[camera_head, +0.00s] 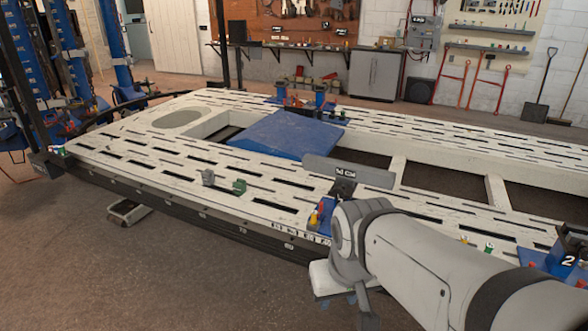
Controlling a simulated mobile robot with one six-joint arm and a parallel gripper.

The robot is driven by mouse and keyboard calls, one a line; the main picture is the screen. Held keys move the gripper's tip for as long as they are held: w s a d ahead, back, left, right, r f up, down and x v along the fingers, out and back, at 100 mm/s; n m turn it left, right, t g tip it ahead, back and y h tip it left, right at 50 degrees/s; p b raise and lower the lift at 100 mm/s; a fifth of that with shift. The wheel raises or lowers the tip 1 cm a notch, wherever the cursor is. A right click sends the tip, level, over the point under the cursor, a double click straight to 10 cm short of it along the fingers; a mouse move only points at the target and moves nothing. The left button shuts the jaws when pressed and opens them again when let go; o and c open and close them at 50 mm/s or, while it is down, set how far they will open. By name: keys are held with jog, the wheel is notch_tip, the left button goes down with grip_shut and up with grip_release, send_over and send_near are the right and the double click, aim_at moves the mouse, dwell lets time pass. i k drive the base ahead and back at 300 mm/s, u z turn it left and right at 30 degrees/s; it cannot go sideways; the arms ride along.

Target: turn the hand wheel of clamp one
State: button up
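My arm reaches in from the lower right, and my gripper (349,171) shows as a wide grey bar over the near rail of the bench. I see it from behind; its fingertips are hidden, so I cannot tell if it is open or shut. A blue clamp (325,217) with red and yellow parts stands on the near rail just left of my wrist, mostly hidden by my arm. No number shows on it, and no hand wheel can be made out. A blue clamp marked 2 (567,261) stands at the right edge.
The white slotted frame bench (120,141) fills the middle. A blue sloped plate (287,136) lies across its opening. Small grey (208,177) and green (239,187) pieces sit on the near rail. More blue clamps (321,96) stand on the far rail.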

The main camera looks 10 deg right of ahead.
aim_at(338, 192)
jog(key=z, duration=0.05)
jog(key=i, duration=0.9)
jog(key=z, duration=0.55)
